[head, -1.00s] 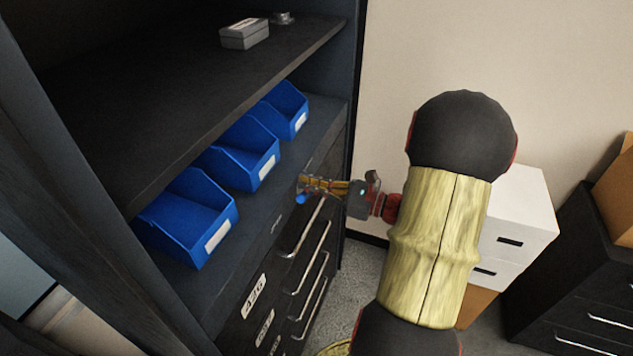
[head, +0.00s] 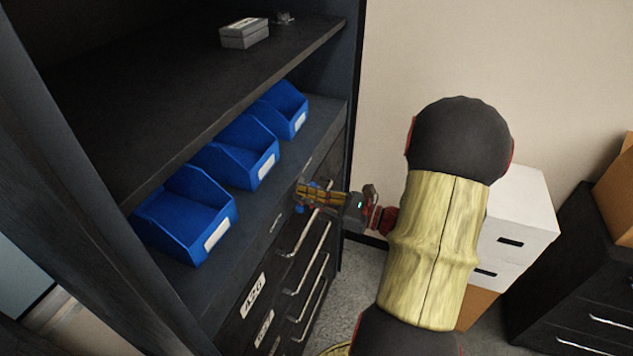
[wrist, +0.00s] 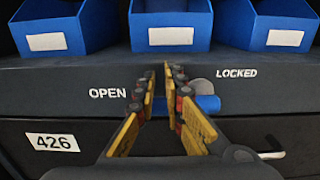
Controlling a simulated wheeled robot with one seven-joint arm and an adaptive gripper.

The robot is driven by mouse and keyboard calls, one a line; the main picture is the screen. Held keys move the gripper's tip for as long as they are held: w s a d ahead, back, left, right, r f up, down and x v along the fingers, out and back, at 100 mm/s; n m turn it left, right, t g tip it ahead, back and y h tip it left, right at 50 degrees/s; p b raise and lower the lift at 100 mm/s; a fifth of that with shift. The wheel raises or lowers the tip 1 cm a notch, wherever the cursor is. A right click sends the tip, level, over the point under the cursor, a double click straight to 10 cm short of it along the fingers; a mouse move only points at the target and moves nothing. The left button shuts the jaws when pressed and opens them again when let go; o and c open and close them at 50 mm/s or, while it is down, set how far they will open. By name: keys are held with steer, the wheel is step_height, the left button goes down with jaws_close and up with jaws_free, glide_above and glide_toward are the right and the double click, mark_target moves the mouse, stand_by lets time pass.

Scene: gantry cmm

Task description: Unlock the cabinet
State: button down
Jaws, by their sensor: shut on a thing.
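The cabinet (head: 165,95) is dark, with a front strip marked OPEN (wrist: 110,93) on the left and LOCKED (wrist: 237,73) on the right in the wrist view. Between the words is a grey round lock piece (wrist: 199,86) with a blue bar-shaped handle (wrist: 207,103) lying about level in front of it. My gripper (wrist: 161,85) is shut on the blue handle, whose right end sticks out past the right finger. In the head view my gripper (head: 305,193) is at the cabinet front. The fingers hide part of the handle and the lock.
Three blue bins (head: 185,215) stand on the shelf above the strip. Drawers with bar handles (head: 300,238) lie below, one labelled 426 (wrist: 52,142). A small grey box (head: 245,36) sits on the upper shelf.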

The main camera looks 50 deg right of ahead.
steer(key=shift+s+a+f+g, duration=0.15)
steer(key=shift+a+f, duration=0.05)
steer(key=shift+f, duration=0.45)
steer(key=shift+s+a+f+g, duration=0.15)
steer(key=shift+f, duration=0.45)
steer(key=s+d+r+p, duration=0.2)
steer(key=s+d+p, duration=0.1)
steer(key=s, duration=0.4)
steer(key=shift+s+d+r, duration=0.25)
steer(key=shift+d+r, duration=0.1)
steer(key=shift+d, duration=0.1)
